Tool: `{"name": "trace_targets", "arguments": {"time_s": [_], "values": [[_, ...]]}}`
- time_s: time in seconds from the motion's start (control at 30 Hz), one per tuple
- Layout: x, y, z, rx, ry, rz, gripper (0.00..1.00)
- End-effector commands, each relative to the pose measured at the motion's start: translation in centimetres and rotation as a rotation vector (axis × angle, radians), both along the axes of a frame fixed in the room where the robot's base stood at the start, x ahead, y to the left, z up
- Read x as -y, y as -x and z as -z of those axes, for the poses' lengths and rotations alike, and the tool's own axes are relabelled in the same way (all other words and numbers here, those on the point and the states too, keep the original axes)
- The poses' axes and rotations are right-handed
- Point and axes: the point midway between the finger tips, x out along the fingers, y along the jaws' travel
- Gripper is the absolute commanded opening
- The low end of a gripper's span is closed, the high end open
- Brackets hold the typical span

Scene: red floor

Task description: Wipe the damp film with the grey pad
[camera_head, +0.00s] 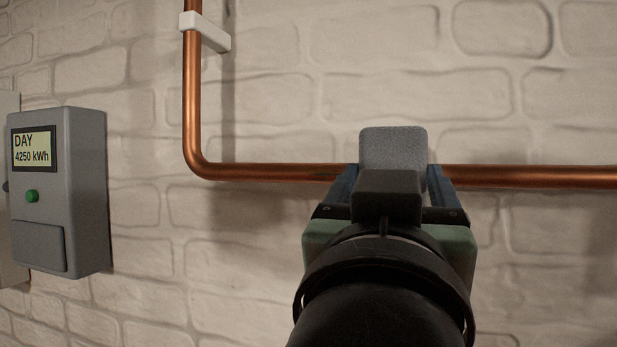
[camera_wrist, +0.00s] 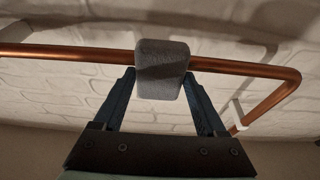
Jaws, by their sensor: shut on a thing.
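The grey pad (camera_head: 393,146) is a rounded block held upright between the fingers of my gripper (camera_head: 393,172). It also shows in the wrist view (camera_wrist: 162,62), where my gripper (camera_wrist: 159,82) is shut on its sides. The pad overlaps the horizontal run of the copper pipe (camera_head: 520,176) in both views; I cannot tell whether it touches it. A small dark patch (camera_head: 325,176), possibly the damp film, shows on the pipe just left of my gripper. The pad and gripper hide the pipe right of the patch.
The pipe bends upward at the left and is held by a white clip (camera_head: 207,31) on the white brick wall (camera_head: 400,50). A grey meter box (camera_head: 85,190) with a lit display and green button stands out from the wall at far left. The wall between is clear.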

Motion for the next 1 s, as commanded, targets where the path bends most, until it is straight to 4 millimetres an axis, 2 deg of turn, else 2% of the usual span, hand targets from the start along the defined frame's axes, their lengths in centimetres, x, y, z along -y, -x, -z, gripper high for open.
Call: {"name": "trace_targets", "arguments": {"time_s": [0.27, 0.7, 0.87, 1.0], "values": [[1.2, 0.3, 0.0, -0.002, 0.0, 0.004, 0.29], [4.4, 1.2, 0.1, -0.004, -0.001, 0.004, 0.29], [4.5, 1.4, 0.1, -0.004, 0.0, 0.003, 0.29], [3.8, 1.1, 0.1, -0.004, 0.0, -0.001, 0.29]]}}
